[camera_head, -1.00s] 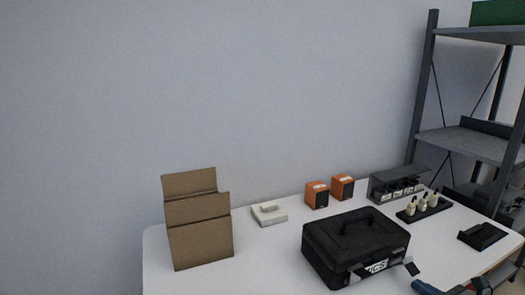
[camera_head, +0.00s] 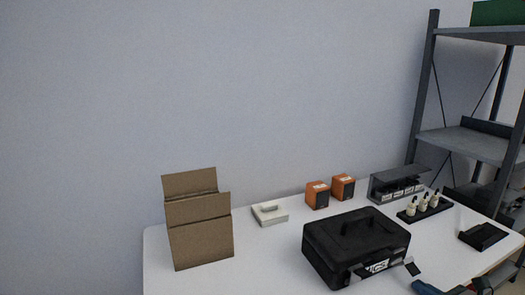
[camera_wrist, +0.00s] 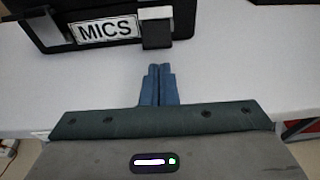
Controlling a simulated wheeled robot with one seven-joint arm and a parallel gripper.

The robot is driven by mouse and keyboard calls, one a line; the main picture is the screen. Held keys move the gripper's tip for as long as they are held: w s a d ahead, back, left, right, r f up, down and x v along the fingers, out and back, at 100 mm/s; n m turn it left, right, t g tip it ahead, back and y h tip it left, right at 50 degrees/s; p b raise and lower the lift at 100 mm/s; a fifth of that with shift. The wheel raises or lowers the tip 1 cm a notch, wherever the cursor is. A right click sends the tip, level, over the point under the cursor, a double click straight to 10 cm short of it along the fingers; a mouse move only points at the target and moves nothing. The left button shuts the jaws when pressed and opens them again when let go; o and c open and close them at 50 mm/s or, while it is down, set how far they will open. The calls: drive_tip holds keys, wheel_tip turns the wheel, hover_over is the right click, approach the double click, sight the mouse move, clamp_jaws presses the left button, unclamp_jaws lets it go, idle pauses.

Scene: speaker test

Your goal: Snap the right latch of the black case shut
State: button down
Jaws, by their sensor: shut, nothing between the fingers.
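The black case (camera_head: 355,237) stands closed-lidded on the white table, with a handle on top and a MICS label (camera_wrist: 104,30) on its front. Its right latch (camera_wrist: 156,30) is right of the label in the wrist view, with a light grey plate above a dark flap. In the head view the right latch (camera_head: 412,267) juts out from the front as a tab.
The table (camera_head: 265,275) is clear left of the case. A cardboard holder (camera_head: 200,235), a white box (camera_head: 269,214), orange boxes (camera_head: 317,196), a grey rack (camera_head: 398,184), a bottle tray (camera_head: 425,208) and a dark stand (camera_head: 483,236) surround it. Shelving (camera_head: 465,142) rises at right.

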drive_tip(key=shift+w+a+r+p, duration=0.15)
drive_tip(key=shift+w+a+r, duration=0.1)
drive_tip(key=shift+w, duration=0.4)
drive_tip(key=shift+w+a+r+p, duration=0.15)
drive_tip(key=shift+w+a+r, duration=0.1)
drive_tip(key=shift+w, duration=0.35)
idle(0.5)
drive_tip(key=shift+s, duration=0.1)
idle(0.3)
drive_tip(key=s+d+p, duration=0.1)
drive_tip(key=s+d, duration=0.1)
drive_tip(key=s, duration=0.4)
drive_tip(key=shift+s+d, duration=0.2)
drive_tip(key=shift+d, duration=0.1)
idle(0.4)
